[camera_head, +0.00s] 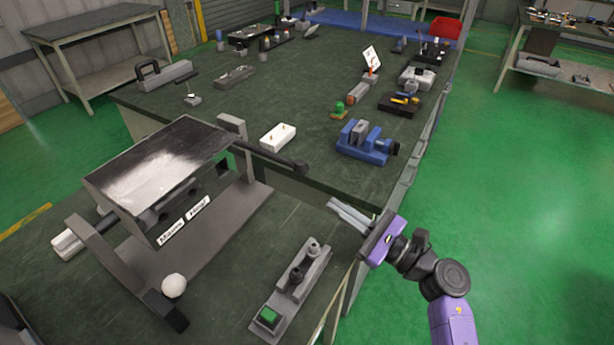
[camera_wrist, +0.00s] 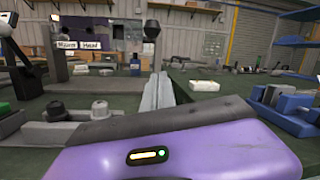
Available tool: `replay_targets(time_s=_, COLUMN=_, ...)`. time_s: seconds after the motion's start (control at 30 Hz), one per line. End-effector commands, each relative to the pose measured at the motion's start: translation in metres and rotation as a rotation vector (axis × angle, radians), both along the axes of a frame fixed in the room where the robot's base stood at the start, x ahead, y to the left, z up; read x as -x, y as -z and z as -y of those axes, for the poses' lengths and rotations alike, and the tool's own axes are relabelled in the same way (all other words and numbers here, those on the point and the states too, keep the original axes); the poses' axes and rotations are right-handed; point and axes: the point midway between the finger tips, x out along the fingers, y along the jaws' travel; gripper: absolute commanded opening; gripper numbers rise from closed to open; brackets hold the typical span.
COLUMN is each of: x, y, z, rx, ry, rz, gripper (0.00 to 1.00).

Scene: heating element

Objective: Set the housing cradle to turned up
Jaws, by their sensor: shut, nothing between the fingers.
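The housing cradle (camera_head: 158,170) is a grey box with a shiny, blotched top face, hung between two uprights of a grey stand (camera_head: 215,235). Its top face slopes, and its labelled front face points toward the lower right. A bar from its right side ends in a black knob (camera_head: 299,166). In the wrist view the cradle's label (camera_wrist: 80,45) is at upper left, and the black knob (camera_wrist: 152,28) stands ahead, above the fingertips. My gripper (camera_head: 336,205) is shut and empty over the bench's right part, below and right of the knob and apart from it.
A white ball knob (camera_head: 174,286) is at the stand's front. A grey fixture with a green button (camera_head: 268,317) lies near the bench's front edge. A blue vise (camera_head: 366,143) and a white block (camera_head: 277,137) are on the far bench. Green floor is open at right.

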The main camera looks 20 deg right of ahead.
Motion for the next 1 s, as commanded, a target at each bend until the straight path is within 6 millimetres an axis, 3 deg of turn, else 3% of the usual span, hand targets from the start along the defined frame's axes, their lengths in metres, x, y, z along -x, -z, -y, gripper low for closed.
replay_targets(time_s=0.37, x=-0.008, y=-0.004, z=-0.004, rx=-0.003, ry=-0.001, rz=0.001, gripper=0.0)
replay_targets(time_s=0.87, x=-0.086, y=-0.022, z=-0.05, rx=-0.002, ry=-0.003, rz=0.0, gripper=0.0)
replay_targets(time_s=1.0, x=-0.074, y=-0.041, z=-0.049, rx=-0.004, ry=0.001, rz=-0.001, gripper=0.0)
